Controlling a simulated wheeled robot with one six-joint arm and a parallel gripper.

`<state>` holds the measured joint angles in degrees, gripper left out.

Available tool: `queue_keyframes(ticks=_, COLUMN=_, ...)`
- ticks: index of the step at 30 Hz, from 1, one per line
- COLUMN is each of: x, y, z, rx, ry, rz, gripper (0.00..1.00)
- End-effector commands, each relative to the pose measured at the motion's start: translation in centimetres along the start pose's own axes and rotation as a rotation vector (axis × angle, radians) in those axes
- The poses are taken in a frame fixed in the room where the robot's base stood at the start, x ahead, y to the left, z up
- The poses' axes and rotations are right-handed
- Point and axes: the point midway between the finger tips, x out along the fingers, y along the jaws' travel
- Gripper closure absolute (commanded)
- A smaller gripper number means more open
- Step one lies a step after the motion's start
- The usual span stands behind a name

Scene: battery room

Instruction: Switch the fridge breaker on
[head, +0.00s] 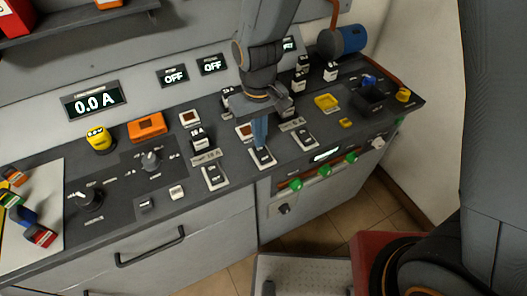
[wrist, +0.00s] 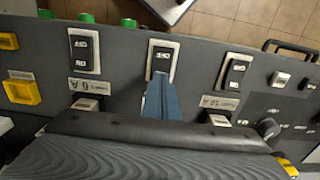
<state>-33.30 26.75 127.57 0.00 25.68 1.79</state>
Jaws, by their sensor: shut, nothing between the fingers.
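Three black rocker breakers in white frames stand along the front of the console: a left one (head: 215,177), a middle one (head: 264,158) and a right one (head: 305,138). I cannot read which is the fridge breaker. My gripper (head: 260,140) is shut and empty, its blue fingers pointing down at the middle breaker. In the wrist view the blue fingertips (wrist: 160,82) lie at the edge of the middle rocker (wrist: 161,60); I cannot tell whether they touch. The other two rockers (wrist: 84,50) (wrist: 236,72) stand clear on either side. My gripper hides the middle breaker's label.
A meter (head: 90,103) reads 0.0 A, and two displays (head: 173,76) (head: 212,65) read OFF. Several green knobs (head: 323,170) line the console's front face. A yellow square part (head: 327,102) and a blue cylinder (head: 345,41) are to the right.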

Motion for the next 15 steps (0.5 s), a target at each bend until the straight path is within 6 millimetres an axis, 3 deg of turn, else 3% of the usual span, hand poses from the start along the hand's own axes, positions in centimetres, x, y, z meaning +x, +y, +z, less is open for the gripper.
queue_keyframes(ticks=15, x=0.4, y=0.0, z=-0.01, rx=0.0, ry=0.0, rz=0.0, gripper=1.0)
